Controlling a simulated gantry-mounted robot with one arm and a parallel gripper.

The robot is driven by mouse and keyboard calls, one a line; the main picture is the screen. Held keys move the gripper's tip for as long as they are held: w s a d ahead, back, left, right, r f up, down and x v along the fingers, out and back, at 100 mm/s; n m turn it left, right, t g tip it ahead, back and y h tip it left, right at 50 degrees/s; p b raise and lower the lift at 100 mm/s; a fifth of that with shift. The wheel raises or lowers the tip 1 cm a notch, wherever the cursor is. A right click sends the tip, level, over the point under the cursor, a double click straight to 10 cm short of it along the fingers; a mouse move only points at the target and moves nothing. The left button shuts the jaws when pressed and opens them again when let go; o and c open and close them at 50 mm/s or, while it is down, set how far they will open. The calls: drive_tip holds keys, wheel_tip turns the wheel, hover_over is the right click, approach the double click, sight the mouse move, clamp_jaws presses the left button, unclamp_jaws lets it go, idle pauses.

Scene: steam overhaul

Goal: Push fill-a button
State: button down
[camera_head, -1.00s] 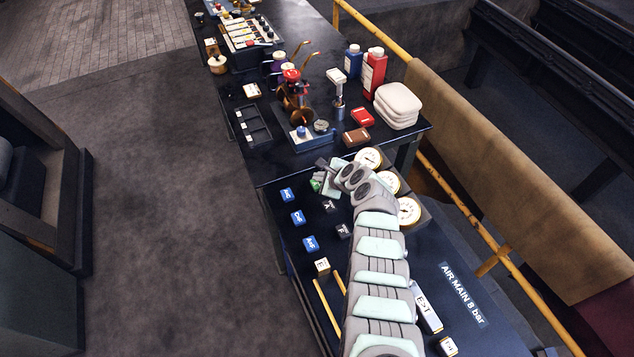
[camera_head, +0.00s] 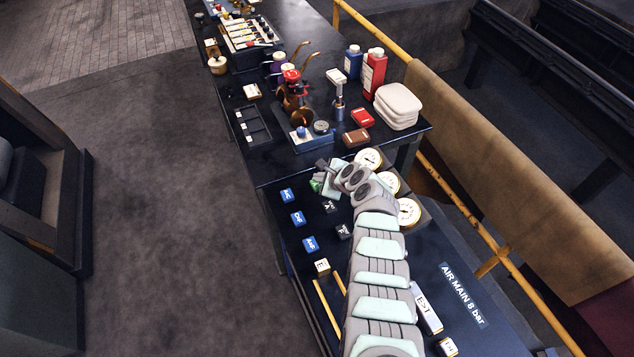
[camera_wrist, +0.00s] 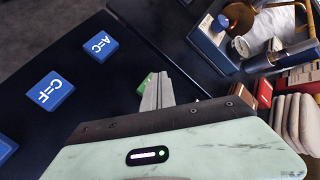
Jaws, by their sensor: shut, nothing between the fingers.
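A small green block (camera_wrist: 146,84), perhaps the fill-a button, is on the dark panel and partly hidden behind my fingers in the wrist view. Its label cannot be read. In the head view, green (camera_head: 315,186) shows at the left of my wrist. My gripper (camera_wrist: 157,78) is shut and empty, its fingertips right beside or over the green block; I cannot tell whether they touch it. Blue buttons marked A=C (camera_wrist: 100,44) and C=F (camera_wrist: 50,91) lie to its left in the wrist view. Two dark buttons (camera_head: 330,207) (camera_head: 344,231) sit nearer in the head view.
Pressure gauges (camera_head: 369,158) stand just right of my wrist. A white-topped block marked E (camera_head: 322,266) and yellow rods (camera_head: 328,311) lie nearer. A blue-based fixture (camera_head: 310,137) and a brown block (camera_head: 356,138) stand on the bench beyond. A yellow rail (camera_head: 463,215) runs along the right.

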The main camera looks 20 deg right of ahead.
sight(319, 185)
drive_tip(key=shift+f, duration=0.1)
idle(0.6)
drive_tip(key=shift+f+b, duration=0.3)
drive_tip(key=shift+b, duration=0.05)
drive_tip(key=shift+f, duration=0.25)
drive_tip(key=shift+r, duration=0.15)
idle(0.4)
drive_tip(key=shift+r+p, duration=0.5)
drive_tip(key=shift+p, duration=0.05)
wheel_tip(319, 185, up, 6)
drive_tip(key=p, duration=0.6)
